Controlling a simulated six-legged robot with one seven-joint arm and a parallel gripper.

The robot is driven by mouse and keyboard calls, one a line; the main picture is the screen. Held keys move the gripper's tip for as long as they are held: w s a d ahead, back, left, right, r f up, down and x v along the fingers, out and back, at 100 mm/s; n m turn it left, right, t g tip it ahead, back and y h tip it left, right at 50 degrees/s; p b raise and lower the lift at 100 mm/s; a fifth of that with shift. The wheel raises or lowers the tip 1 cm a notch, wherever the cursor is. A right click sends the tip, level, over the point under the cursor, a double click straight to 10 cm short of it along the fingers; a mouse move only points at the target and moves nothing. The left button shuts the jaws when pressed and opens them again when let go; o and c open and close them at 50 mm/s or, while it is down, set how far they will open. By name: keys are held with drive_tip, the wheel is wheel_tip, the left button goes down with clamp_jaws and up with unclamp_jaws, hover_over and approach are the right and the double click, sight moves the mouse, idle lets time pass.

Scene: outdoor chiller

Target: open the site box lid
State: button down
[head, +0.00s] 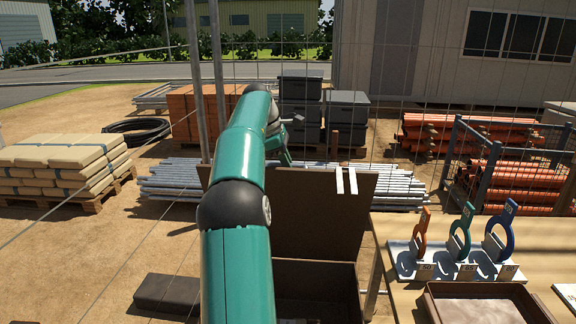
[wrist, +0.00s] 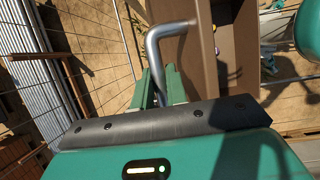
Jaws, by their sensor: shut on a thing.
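The site box (head: 318,272) is a brown box below my arm in the head view, with its inside partly visible. Its brown lid (head: 325,220) stands raised, about upright, at the back of the box; it also shows edge-on in the wrist view (wrist: 203,60). A bent grey metal handle (wrist: 170,32) sticks out from the lid. My gripper (wrist: 160,88) is shut on the handle, its green fingers on either side of the bar. In the head view my gripper (head: 284,150) is at the lid's top edge, and my arm hides its grip and the box's left part.
A wooden table (head: 400,290) at right holds a rack of coloured ring tools (head: 460,262) and a brown tray (head: 480,290). A dark slab (head: 167,293) lies left of the box. Wire fencing, steel pipes (head: 170,180) and grey crates (head: 300,95) stand behind. Open sandy ground is at left.

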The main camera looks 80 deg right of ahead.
drive_tip(key=shift+w+d, duration=0.15)
drive_tip(key=shift+w, duration=0.1)
idle(0.3)
drive_tip(key=c, duration=1.4)
unclamp_jaws()
drive_tip(key=shift+s, duration=0.15)
drive_tip(key=shift+v, duration=2.6)
drive_tip(key=shift+r, duration=0.7)
drive_tip(key=shift+w+a+r, duration=0.25)
drive_tip(key=shift+w+r, duration=0.1)
